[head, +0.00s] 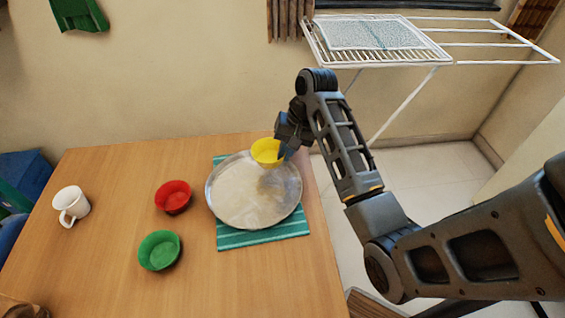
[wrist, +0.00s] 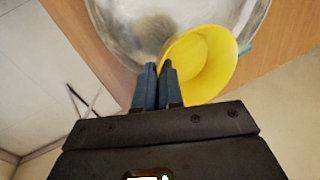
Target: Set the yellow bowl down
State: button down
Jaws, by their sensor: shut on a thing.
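The yellow bowl (head: 267,152) is held at the right back rim of a round metal tray (head: 225,215) in the head view. It appears to be above the tray, but the exact gap cannot be told. My gripper (head: 287,146) is shut on the bowl's right side. In the wrist view, the fingertips of my gripper (wrist: 159,70) pinch the near left rim of the yellow bowl (wrist: 205,65). The bowl looks empty. The tray also shows behind it in the wrist view (wrist: 115,25).
The tray rests on a teal striped cloth (head: 262,238) on the wooden table (head: 110,235). A red bowl (head: 173,197), a green bowl (head: 159,250) and a white mug (head: 71,204) stand left of it. Bare table lies between them. A white drying rack (head: 390,40) stands behind.

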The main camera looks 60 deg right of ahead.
aim_at(279, 172)
jog(key=shift+w+a+f, duration=0.1)
jog(key=shift+a+f, duration=0.05)
jog(key=shift+a, duration=0.15)
jog(key=shift+f, duration=2.05)
jog(key=c, duration=1.3)
grip_release()
jog(key=shift+o, duration=0.2)
jog(key=p+v, duration=0.1)
jog(key=v, duration=1.1)
